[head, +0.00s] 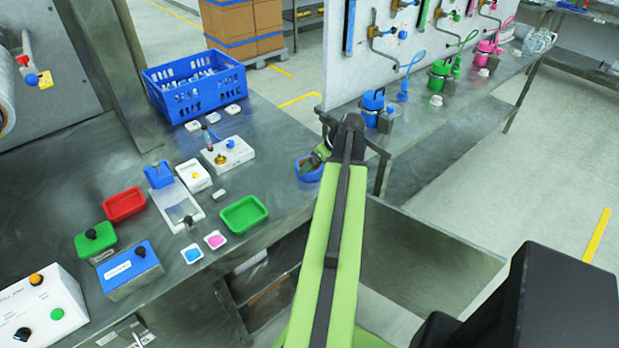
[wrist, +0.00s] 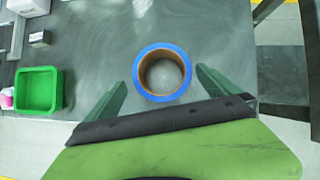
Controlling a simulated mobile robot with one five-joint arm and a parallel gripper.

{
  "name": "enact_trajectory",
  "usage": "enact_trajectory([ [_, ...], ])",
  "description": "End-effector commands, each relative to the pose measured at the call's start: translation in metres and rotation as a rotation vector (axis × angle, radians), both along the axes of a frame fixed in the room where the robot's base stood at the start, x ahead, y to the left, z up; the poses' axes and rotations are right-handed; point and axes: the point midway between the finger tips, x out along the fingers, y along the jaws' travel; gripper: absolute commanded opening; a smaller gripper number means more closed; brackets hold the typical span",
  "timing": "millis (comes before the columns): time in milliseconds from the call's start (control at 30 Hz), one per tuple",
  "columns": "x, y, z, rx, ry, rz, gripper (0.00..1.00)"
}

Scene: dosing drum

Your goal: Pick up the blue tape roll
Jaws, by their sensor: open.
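The blue tape roll (wrist: 162,50) lies flat on the grey metal table, its brown core facing up in the wrist view. In the head view the tape roll (head: 309,168) shows near the table's right edge, partly hidden by my arm. My gripper (wrist: 160,84) is open in the wrist view, with one green finger on each side of the roll's near part. The fingers do not appear to touch it; their height above the table cannot be told. In the head view my gripper (head: 317,158) is mostly hidden behind my arm.
A green tray (head: 244,214) stands left of the roll; it also shows in the wrist view (wrist: 57,90). A blue crate (head: 243,87) and a white block with a lever (head: 228,153) stand farther off. The table's right edge is close to the roll. The surface around the roll is clear.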

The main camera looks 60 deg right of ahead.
Motion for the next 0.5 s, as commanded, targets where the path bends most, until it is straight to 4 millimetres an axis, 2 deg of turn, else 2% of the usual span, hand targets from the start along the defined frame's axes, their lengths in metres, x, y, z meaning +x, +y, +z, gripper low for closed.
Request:
enact_trajectory([
  [200,0.003,-0.001,-0.005,-0.001,0.000,-0.001,1.00],
  [500,0.025,-0.007,-0.048,0.000,0.001,0.000,1.00],
])
